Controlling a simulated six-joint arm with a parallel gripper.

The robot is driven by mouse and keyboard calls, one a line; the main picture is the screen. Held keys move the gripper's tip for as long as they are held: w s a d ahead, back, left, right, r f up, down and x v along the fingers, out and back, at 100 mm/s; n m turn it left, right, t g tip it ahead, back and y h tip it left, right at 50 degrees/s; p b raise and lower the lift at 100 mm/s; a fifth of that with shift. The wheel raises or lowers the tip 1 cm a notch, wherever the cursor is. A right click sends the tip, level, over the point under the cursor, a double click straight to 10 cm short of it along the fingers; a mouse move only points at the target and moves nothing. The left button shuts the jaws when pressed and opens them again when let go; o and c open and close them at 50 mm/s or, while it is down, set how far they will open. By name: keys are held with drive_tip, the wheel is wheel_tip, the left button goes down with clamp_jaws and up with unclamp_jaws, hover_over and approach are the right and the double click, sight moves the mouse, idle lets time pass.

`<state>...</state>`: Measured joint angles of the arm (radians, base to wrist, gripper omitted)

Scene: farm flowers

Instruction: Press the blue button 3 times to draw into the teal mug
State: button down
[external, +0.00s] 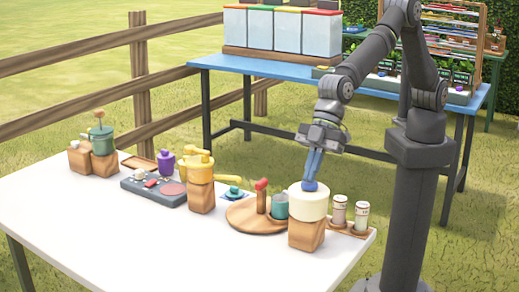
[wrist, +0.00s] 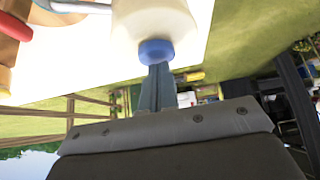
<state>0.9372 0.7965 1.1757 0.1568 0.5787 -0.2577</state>
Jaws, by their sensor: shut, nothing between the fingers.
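A cream dispenser (external: 308,206) stands on a wooden block at the right part of the white table. A blue button (external: 309,186) sits on its top; in the wrist view the blue button (wrist: 156,51) shows at the end of the cream body (wrist: 152,18). The teal mug (external: 280,206) stands upright just left of the dispenser on a round wooden board. My gripper (external: 311,180) points down, shut and empty, with its fingertips at the button. In the wrist view the tips (wrist: 157,68) appear to touch it. How far the button is pressed cannot be told.
A red-topped wooden post (external: 261,196) stands left of the mug. A yellow pot (external: 200,167), a purple mug (external: 166,162) and a green pot (external: 101,139) are farther left. The table's front left is clear.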

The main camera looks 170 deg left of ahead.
drive_tip(key=shift+f, duration=0.1)
idle(0.3)
drive_tip(key=shift+r, duration=1.15)
idle(1.9)
wheel_tip(320, 180, up, 6)
idle(0.6)
drive_tip(key=shift+f, duration=0.1)
drive_tip(key=shift+f, duration=3.65)
